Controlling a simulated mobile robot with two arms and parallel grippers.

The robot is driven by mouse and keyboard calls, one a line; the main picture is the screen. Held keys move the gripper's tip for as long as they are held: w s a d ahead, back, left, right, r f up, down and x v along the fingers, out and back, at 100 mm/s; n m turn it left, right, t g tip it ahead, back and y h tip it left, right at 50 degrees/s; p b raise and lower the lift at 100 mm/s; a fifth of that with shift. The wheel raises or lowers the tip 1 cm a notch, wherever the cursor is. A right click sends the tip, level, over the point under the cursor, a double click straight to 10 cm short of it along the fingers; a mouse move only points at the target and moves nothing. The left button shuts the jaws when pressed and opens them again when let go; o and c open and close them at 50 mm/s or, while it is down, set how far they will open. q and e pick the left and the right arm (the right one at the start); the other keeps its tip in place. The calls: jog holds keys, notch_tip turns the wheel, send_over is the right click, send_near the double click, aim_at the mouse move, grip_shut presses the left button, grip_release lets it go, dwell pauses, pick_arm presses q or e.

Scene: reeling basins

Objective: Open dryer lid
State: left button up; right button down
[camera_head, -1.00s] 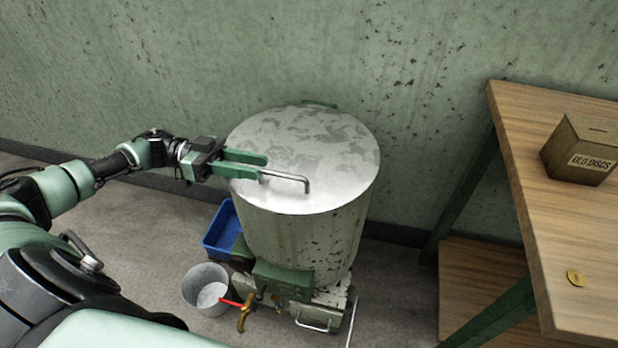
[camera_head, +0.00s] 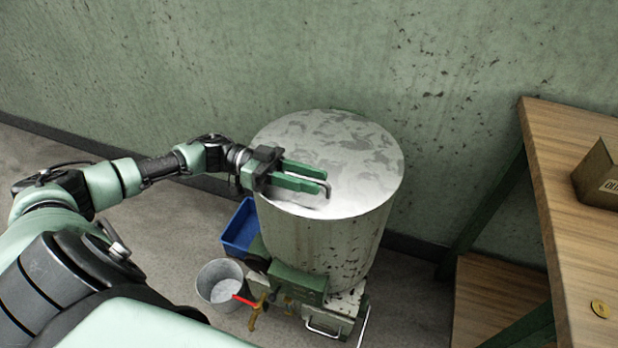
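The dryer is a round, worn metal drum (camera_head: 325,240) with a flat, pale, blotchy lid (camera_head: 350,160) that lies closed on top. A thin bent metal handle (camera_head: 327,187) sits near the lid's front edge; most of it is hidden by my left gripper (camera_head: 323,180). That gripper reaches in from the left, low over the lid, its two green fingers parallel with a gap between them. The fingertips are at the handle's right end. I cannot tell whether they touch the handle. My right gripper is out of view.
A blue bin (camera_head: 240,227) and a grey bucket (camera_head: 220,285) stand on the floor left of the dryer, near a red-handled brass tap (camera_head: 255,312). A wooden table (camera_head: 570,180) at right carries a box (camera_head: 598,178) and a brass disc (camera_head: 599,309). The wall is close behind.

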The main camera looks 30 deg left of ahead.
pick_arm(q)
grip_shut()
jog(key=shift+f, duration=0.1)
dwell(1.2)
